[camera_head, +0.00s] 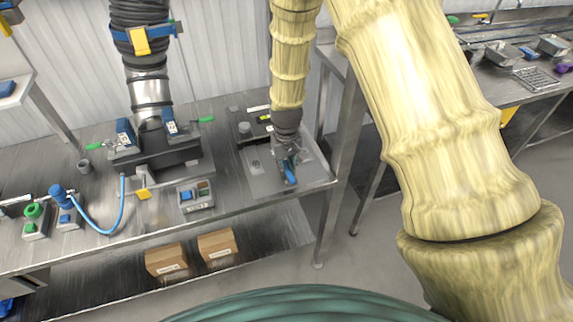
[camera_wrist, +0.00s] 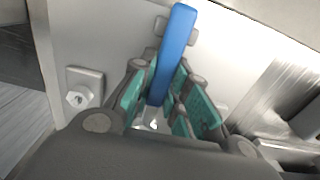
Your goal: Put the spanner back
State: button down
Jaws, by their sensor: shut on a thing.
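The spanner's blue handle (camera_wrist: 174,45) stands up between the green finger pads of my gripper (camera_wrist: 160,80) in the wrist view. My gripper is shut on it. In the head view my gripper (camera_head: 286,155) is low over the right end of the workbench, with the blue spanner (camera_head: 291,173) just under it. Behind the handle is a pale grey plate (camera_wrist: 110,40), and small grey pegs show on both sides of the handle. I cannot tell whether the spanner touches the plate or the pegs. Its lower end is mostly hidden by my fingers.
A grey block with a hex nut (camera_wrist: 77,98) is left of my fingers. On the workbench (camera_head: 240,205) are a clamp fixture with a black hose (camera_head: 150,90), a small parts tray (camera_head: 195,195) and a blue hose (camera_head: 100,228). Cardboard boxes (camera_head: 217,247) lie on the shelf below.

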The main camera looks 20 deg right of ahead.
aim_at(286, 167)
jog(key=shift+f, duration=0.1)
jog(key=c, duration=1.4)
grip_release()
jog(key=shift+r+b, duration=2)
jog(key=shift+r, duration=4.1)
